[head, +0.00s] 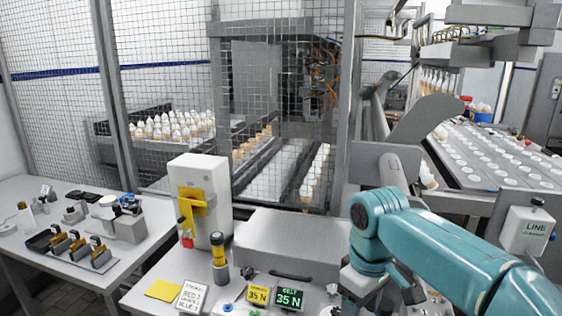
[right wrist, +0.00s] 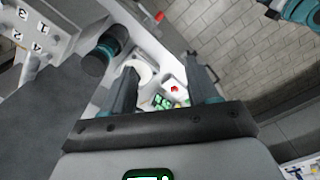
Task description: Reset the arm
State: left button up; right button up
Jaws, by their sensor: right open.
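My right arm (head: 430,235) is teal and reaches in from the right over the front bench. Its gripper lies low in the head view, and its jaws are hard to make out there. In the right wrist view my right gripper (right wrist: 164,80) is open, with its two dark fingers apart. Nothing is clamped between them. A white ring-shaped part (right wrist: 141,72) and small green keys (right wrist: 163,101) show beyond the fingers. My left gripper is not in view.
A mesh fence (head: 160,75) stands behind. A side table (head: 50,205) holds small fixtures.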

jog(key=s+a+f+m+y, duration=0.1)
jog(key=s+f, duration=0.1)
jog(key=f, duration=1.1)
jog(key=s+a+f+m+y, duration=0.1)
jog(key=a+f+m+y, duration=0.1)
jog(key=f, duration=1)
jog(key=s+f+m+y, duration=0.1)
jog(key=s+f+m, duration=0.5)
jog(key=s+f, duration=0.8)
jog(key=s, duration=0.4)
jog(key=shift+s+d+f+m, duration=0.25)
jog(key=shift+s+f+m, duration=0.1)
jog(key=shift+f+m, duration=0.05)
